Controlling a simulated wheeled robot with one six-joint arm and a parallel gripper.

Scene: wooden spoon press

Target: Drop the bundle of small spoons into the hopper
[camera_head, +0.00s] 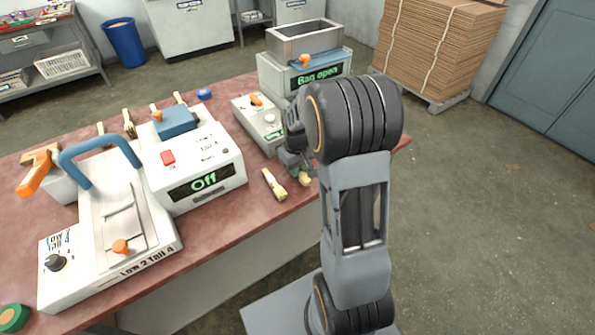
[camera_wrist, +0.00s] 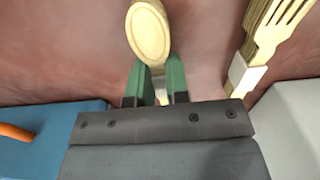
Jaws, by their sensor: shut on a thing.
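The bundle of small spoons (camera_wrist: 150,32) is pale wood, and its rounded bowl end points away from my gripper (camera_wrist: 158,88) in the wrist view. The green fingers are shut on its lower part, which they partly hide. In the head view, the pale bundle end (camera_head: 304,179) shows below my gripper (camera_head: 299,168), near the table's front edge; whether it touches the table is unclear. The hopper (camera_head: 292,49) is an open grey metal box on top of the machine reading "Bag open" (camera_head: 318,77), beyond my arm at the back.
A banded fork bundle (camera_wrist: 245,75) lies right of my gripper in the wrist view. In the head view, a similar bundle (camera_head: 273,185) lies left of it. A machine reading "Off" (camera_head: 195,172), a smaller grey box (camera_head: 261,128) and a blue-handled press (camera_head: 105,240) occupy the table (camera_head: 235,220).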

